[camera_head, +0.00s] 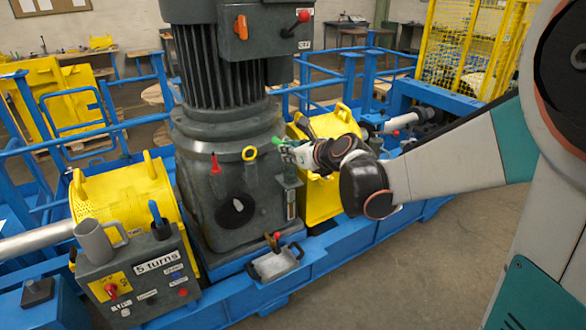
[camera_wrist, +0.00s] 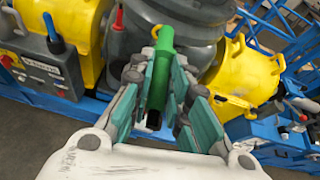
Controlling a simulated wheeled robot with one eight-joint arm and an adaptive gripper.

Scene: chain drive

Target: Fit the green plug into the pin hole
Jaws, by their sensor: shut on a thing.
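The green plug (camera_wrist: 163,62) stands between the finger pads of my gripper (camera_wrist: 160,88) in the wrist view, its far end sticking out beyond the fingertips. In the head view my gripper (camera_head: 287,154) is beside the right of the grey gearbox housing (camera_head: 205,150), and only a small green bit of the plug (camera_head: 277,141) shows. The gripper is shut on the plug. I cannot make out the pin hole for certain; a grey bracket (camera_head: 290,196) with a slot stands on the housing's right side, below the gripper.
A red-handled pin (camera_head: 214,165) and a yellow ring (camera_head: 250,154) are on the housing. Yellow guards (camera_head: 125,190) flank it on the blue frame (camera_head: 330,235). A control box (camera_head: 140,280) with a grey mug (camera_head: 96,240) stands front left. Floor at front right is clear.

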